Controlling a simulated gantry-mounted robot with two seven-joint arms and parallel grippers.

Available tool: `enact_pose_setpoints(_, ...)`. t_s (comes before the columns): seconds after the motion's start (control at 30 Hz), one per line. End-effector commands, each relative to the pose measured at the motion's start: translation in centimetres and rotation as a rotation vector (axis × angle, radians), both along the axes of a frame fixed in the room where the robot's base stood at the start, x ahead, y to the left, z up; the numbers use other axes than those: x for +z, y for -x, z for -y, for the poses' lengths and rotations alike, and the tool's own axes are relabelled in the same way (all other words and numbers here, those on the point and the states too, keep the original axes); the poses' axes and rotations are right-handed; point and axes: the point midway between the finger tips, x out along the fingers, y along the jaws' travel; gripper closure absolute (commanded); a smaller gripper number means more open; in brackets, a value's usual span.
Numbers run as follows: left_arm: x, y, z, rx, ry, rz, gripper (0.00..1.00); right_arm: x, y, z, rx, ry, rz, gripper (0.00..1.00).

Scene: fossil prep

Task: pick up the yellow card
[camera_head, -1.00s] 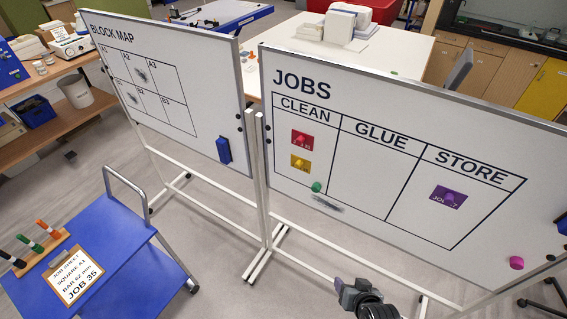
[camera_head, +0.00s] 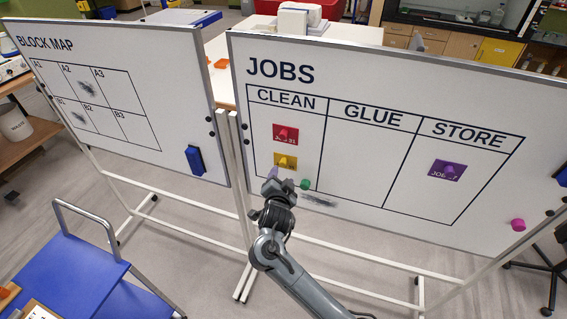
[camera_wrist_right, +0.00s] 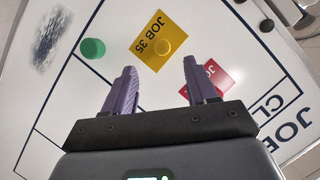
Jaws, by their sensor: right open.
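The yellow card (camera_head: 285,161) is on the jobs board in the CLEAN column, under the red card (camera_head: 286,134). In the right wrist view the yellow card (camera_wrist_right: 157,44) reads JOB 35 and has a round yellow knob on it. My right gripper (camera_head: 279,184) is just below the yellow card in the head view, its tips partly over the card's lower edge. In the wrist view my right gripper (camera_wrist_right: 160,78) is open, with two purple fingers and nothing between them; the card lies beyond the tips. My left gripper is not in view.
A green magnet (camera_head: 305,184) sits close to the right of my right gripper, above a dark smudge (camera_head: 320,201). A purple card (camera_head: 446,170) is in the STORE column. The GLUE column is empty. The block map board (camera_head: 150,60) stands to the left, with a blue eraser (camera_head: 195,160).

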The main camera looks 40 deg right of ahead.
Motion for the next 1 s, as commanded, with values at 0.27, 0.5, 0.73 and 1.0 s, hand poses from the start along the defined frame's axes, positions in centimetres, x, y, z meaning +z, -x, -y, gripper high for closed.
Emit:
enact_pose_setpoints(0.27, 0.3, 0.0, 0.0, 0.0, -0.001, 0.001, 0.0, -0.8, -1.8, 1.8, 0.0, 0.001, 0.0, 0.43)
enact_pose_setpoints(0.5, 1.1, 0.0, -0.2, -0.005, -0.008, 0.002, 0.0, -0.8, -3.1, 3.0, -0.001, 0.003, -0.002, 0.43)
enact_pose_setpoints(0.73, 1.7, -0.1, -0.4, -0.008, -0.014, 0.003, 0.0, -1.6, -5.0, 4.6, 0.0, 0.002, -0.002, 0.43)
enact_pose_setpoints(1.0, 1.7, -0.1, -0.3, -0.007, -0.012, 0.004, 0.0, -2.0, -5.7, 5.2, 0.0, 0.0, -0.002, 0.43)
